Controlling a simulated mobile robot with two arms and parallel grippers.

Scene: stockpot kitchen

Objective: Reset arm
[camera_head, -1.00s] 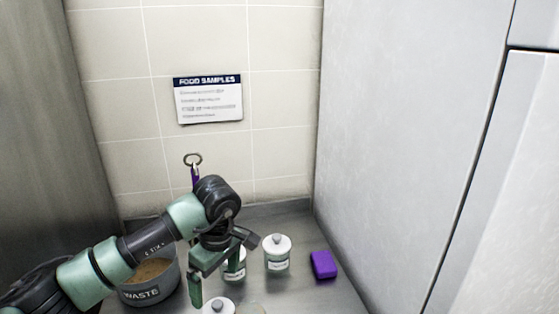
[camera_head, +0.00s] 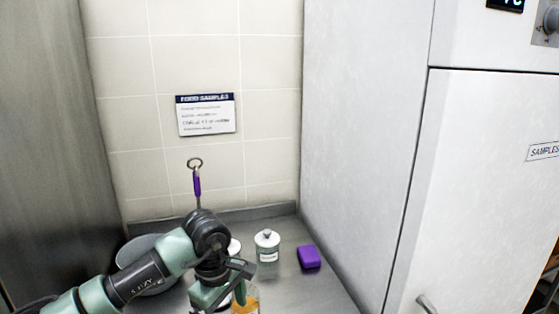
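My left arm comes in from the lower left, and its gripper (camera_head: 224,297) hangs low over the steel counter (camera_head: 325,294). Its fingers look spread apart, with nothing seen between them; the tips are partly cut off by the bottom edge. My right gripper is not in view.
A white lidded jar (camera_head: 267,246) and a purple block (camera_head: 309,257) stand on the counter. Another white jar (camera_head: 235,246) and a grey tub (camera_head: 133,250) are partly behind my arm. A purple-handled tool (camera_head: 197,184) hangs at the wall. A white cabinet (camera_head: 480,190) stands at right.

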